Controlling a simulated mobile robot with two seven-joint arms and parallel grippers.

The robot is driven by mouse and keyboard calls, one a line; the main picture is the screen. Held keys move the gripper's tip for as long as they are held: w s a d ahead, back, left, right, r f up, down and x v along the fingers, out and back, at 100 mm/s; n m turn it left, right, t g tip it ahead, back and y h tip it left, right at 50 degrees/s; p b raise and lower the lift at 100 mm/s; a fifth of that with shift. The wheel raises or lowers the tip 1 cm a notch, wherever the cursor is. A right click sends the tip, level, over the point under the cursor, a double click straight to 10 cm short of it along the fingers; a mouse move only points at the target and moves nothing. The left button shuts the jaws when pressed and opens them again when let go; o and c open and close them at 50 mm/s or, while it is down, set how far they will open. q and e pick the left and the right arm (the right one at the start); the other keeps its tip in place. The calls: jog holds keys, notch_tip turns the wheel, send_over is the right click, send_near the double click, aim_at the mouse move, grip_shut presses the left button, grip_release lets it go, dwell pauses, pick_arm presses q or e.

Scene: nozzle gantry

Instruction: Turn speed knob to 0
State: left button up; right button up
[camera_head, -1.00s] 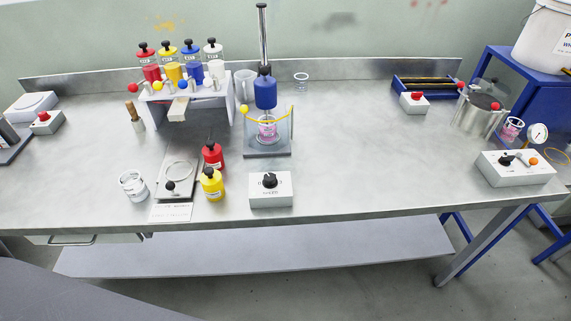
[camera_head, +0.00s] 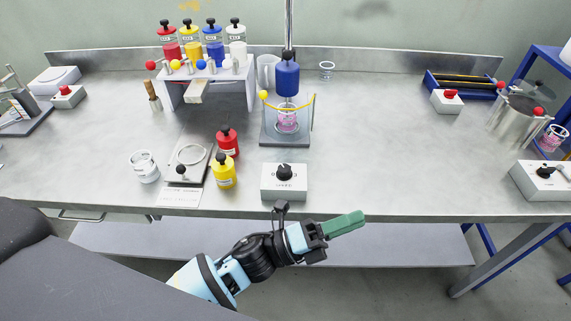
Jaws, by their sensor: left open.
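A white control box (camera_head: 284,191) with one black knob (camera_head: 284,172) stands at the front edge of the bench, in front of the stirrer. Marks ring the knob, but they are too small to read. My left gripper (camera_head: 360,217) has green fingers and is open. It points right, in front of the bench edge, below and to the right of the box, apart from the knob. The fingers overlap in this view, so the gap between them is hidden. My right gripper is not in view.
The stirrer (camera_head: 287,77) with a beaker of pink liquid (camera_head: 287,120) stands behind the box. Red (camera_head: 227,141) and yellow (camera_head: 223,171) bottles stand left of it. Another knobbed box (camera_head: 541,183) is at the far right. The bench right of the middle box is clear.

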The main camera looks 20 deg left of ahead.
pick_arm(q)
jog(key=s+d+r+m+g+h, duration=0.1)
jog(key=d+m+g, duration=0.1)
jog(key=m+g, duration=0.55)
jog(key=s+d+r+m+g, duration=0.1)
jog(key=d+r+m+g, duration=0.2)
jog(key=m, duration=0.7)
jog(key=m+y+b, duration=0.3)
jog(key=m+y, duration=1.7)
jog(key=m, duration=0.1)
send_over(284, 168)
jog(key=shift+r, duration=0.1)
notch_tip(284, 168, down, 6)
jog(key=shift+f, duration=0.9)
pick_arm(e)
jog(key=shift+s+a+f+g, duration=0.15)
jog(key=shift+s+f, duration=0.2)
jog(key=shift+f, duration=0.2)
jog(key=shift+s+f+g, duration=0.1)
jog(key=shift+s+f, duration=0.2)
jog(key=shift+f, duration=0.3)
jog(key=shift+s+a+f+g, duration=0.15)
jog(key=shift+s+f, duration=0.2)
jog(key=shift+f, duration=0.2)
pick_arm(q)
jog(key=shift+c, duration=0.4)
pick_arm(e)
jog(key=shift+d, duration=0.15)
